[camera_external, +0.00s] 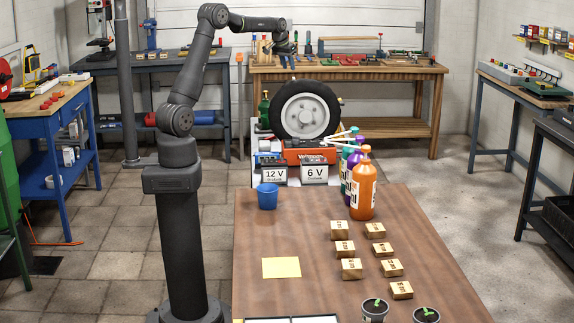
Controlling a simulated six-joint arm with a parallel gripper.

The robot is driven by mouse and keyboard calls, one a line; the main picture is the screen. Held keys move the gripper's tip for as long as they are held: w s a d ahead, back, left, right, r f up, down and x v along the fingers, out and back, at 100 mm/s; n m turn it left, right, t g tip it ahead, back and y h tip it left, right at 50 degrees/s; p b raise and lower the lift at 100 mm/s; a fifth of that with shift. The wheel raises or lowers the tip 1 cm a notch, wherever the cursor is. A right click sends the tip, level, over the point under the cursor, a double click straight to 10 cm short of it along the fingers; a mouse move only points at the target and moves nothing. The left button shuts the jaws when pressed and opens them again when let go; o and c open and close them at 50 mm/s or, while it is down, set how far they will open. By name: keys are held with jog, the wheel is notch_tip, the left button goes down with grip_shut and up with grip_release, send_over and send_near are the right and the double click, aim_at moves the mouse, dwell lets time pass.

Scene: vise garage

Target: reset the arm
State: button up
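My arm stands at the left edge of the wooden table (300,225), with its upper links raised. My gripper (288,62) is at the end of the arm, high over the far side and pointing down. It is small and dark against the workbench behind, so I cannot tell its opening. I see nothing clearly held in it.
Several small wooden blocks (352,268) lie on the table's right half, near a yellow sheet (281,267). A blue cup (267,196), an orange bottle (363,188) and two potted seedlings (374,310) stand there too. A tyre (305,110) stands behind.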

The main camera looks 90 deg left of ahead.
jog(key=w+d+r+m, duration=0.1)
jog(key=w+d+r, duration=0.4)
jog(key=d, duration=0.7)
jog(key=w+d+r+m+h, duration=0.1)
jog(key=w+d+r+m, duration=0.1)
jog(key=w+d+r, duration=0.3)
jog(key=w+d+r+m+t, duration=0.1)
jog(key=w+d+r, duration=0.3)
jog(key=w+d, duration=0.6)
jog(key=d+m, duration=0.1)
jog(key=d, duration=0.8)
jog(key=shift+d+r+h, duration=0.15)
jog(key=shift+r+h, duration=0.15)
jog(key=shift+r, duration=0.1)
